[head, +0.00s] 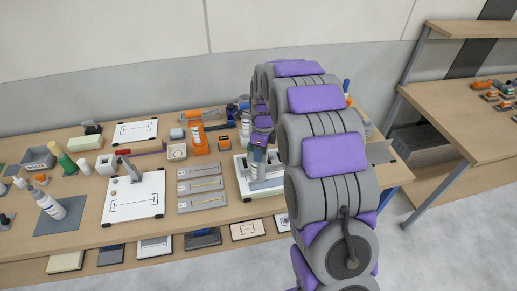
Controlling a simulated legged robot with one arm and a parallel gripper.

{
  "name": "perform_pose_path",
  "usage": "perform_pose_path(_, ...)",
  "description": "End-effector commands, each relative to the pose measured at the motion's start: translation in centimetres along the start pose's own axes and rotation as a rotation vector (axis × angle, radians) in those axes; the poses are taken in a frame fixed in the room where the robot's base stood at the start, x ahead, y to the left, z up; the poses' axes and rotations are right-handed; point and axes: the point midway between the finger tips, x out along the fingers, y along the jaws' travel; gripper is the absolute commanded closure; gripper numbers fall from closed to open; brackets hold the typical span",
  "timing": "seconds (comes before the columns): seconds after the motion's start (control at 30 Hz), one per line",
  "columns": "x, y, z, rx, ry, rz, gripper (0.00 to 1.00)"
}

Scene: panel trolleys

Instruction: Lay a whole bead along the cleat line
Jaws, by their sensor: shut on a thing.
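My arm, with grey segments and purple pads, reaches over the bench from the right. Its end bends down behind its own links, so my gripper (259,148) is small and partly hidden. It appears shut on a slim grey-green item that points down over a white panel (247,187). The white panel lies at the middle of the bench with grey pieces on it. The item's tip and any bead beneath it are too small to make out. I cannot tell which mark is the cleat line.
Grey plates with pale strips (200,204) lie left of the white panel. A shelf with boards (247,231) runs below. Another bench (465,110) stands right.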

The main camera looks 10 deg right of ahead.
Motion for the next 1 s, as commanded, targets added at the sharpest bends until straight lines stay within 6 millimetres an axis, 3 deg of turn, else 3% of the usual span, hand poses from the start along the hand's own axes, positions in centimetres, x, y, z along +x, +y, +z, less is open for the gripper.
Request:
perform_pose_path(0.17, -0.1, -0.3, -0.6, 0.002, -0.006, 0.001, 1.00)
perform_pose_path(0.6, 0.0, 0.7, 1.1, 0.001, 0.008, -0.006, 1.00)
perform_pose_path(1.0, -0.1, 0.6, 0.8, 0.003, 0.003, -0.004, 1.00)
